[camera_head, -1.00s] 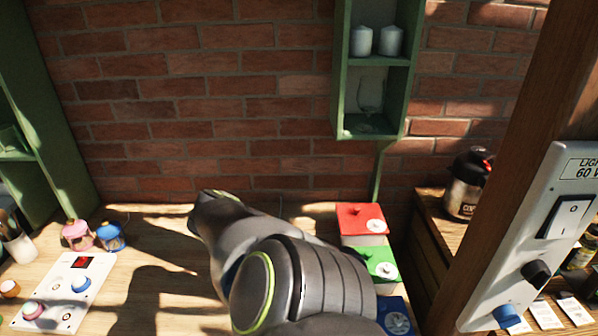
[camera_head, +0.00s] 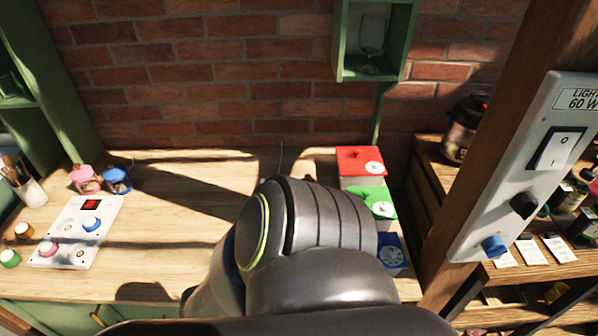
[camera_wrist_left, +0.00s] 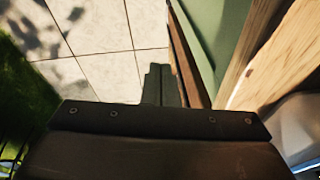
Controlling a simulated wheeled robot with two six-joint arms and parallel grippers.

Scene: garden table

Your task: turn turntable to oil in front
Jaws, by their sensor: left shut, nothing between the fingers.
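I cannot make out a turntable in either view. No bottle can be identified as oil; some small bottles and jars (camera_head: 572,195) stand at the right edge, partly cut off. My left gripper (camera_wrist_left: 158,85) shows in the left wrist view, its dark fingers together and empty. It points down past a green panel and a wooden edge, over the tiled floor. In the head view a large grey arm link of mine covers the lower middle, and no gripper shows there. My right gripper is not in view.
The wooden tabletop (camera_head: 185,230) is mostly clear at its middle. A white control panel (camera_head: 75,235) lies left. Red (camera_head: 362,162), green (camera_head: 372,200) and blue (camera_head: 388,250) boxes stand right of my arm. A wooden post (camera_head: 500,150) with a light switch panel (camera_head: 525,165) rises right.

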